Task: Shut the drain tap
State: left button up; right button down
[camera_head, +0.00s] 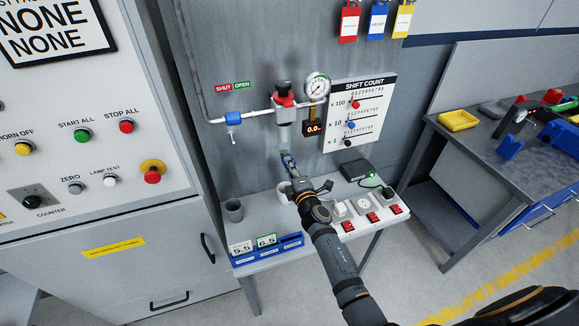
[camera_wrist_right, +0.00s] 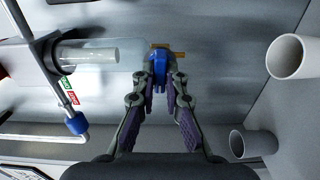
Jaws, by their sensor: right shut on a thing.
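The drain tap is a small blue handle (camera_wrist_right: 159,66) with a brass stub, at the lower end of the clear filter bowl (camera_wrist_right: 100,52). In the right wrist view my right gripper (camera_wrist_right: 163,84) has its two fingertips closed on the blue handle. In the head view my right gripper (camera_head: 289,163) reaches up to the tap just below the clear bowl (camera_head: 284,137), and hides most of the tap. I cannot tell the tap's open or shut position for sure. My left gripper is not in view.
A white cup (camera_head: 285,191) and a grey cup (camera_head: 233,210) stand on the bench beneath. A blue pipe valve (camera_head: 233,118) sits left of the filter, below a SHUT/OPEN label (camera_head: 232,87). A gauge (camera_head: 317,86) and the shift count board (camera_head: 358,112) are to the right.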

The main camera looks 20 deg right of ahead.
jog(key=shift+f+n, duration=0.15)
jog(key=shift+n, duration=0.15)
jog(key=c, duration=1.4)
grip_release()
jog(key=s, duration=1.2)
jog(key=shift+d, duration=0.15)
